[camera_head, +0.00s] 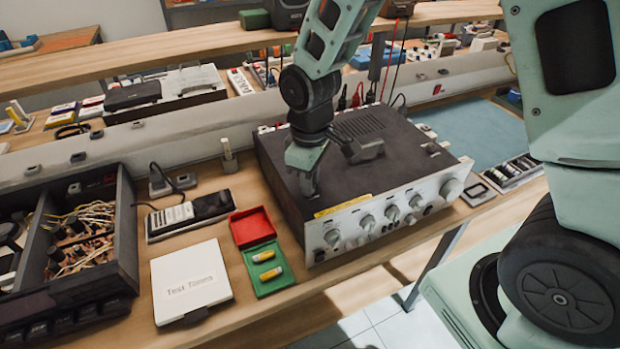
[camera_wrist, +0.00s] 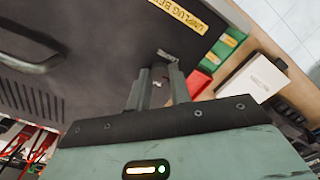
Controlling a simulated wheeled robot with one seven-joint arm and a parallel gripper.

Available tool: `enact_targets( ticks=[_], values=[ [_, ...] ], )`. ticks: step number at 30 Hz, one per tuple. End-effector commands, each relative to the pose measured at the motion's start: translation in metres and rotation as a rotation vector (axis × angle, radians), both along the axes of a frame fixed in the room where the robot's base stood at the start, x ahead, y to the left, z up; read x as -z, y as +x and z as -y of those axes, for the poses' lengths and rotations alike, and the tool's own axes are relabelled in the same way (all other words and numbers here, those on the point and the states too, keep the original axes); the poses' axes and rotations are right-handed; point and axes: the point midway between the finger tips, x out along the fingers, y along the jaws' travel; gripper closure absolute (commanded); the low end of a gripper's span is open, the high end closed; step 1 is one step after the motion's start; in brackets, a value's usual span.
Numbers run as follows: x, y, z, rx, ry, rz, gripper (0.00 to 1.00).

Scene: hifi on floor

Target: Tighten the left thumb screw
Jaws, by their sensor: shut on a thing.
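The amplifier (camera_head: 400,165) stands on the bench, with a dark top cover and a silver front with several knobs. My gripper (camera_head: 308,190) points down at the left front part of the cover, behind the yellow label (camera_head: 343,205). In the wrist view my gripper's fingers (camera_wrist: 158,80) are close together on a small light-coloured part at the cover. This fits the left thumb screw, which the fingers mostly hide; I cannot tell how far it is in. A small metal piece (camera_wrist: 169,55) lies just beyond the fingertips. The yellow label also shows in the wrist view (camera_wrist: 180,14).
The red and green open box (camera_head: 262,262) with yellow-marked pieces and a white "Test Tones" case (camera_head: 190,280) lie left of the amplifier. A handheld device (camera_head: 190,213) lies behind them. A blue mat (camera_head: 470,135) is at right. Cables rise behind the amplifier.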

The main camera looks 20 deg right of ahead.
Motion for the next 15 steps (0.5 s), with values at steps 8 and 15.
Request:
enact_targets(
  ticks=[8,15],
  values=[
    [-0.0004,-0.0001,0.0001,0.264,0.000,0.001,1.00],
    [-0.0007,-0.0003,-0.0004,0.491,0.000,0.001,1.00]
  ],
)
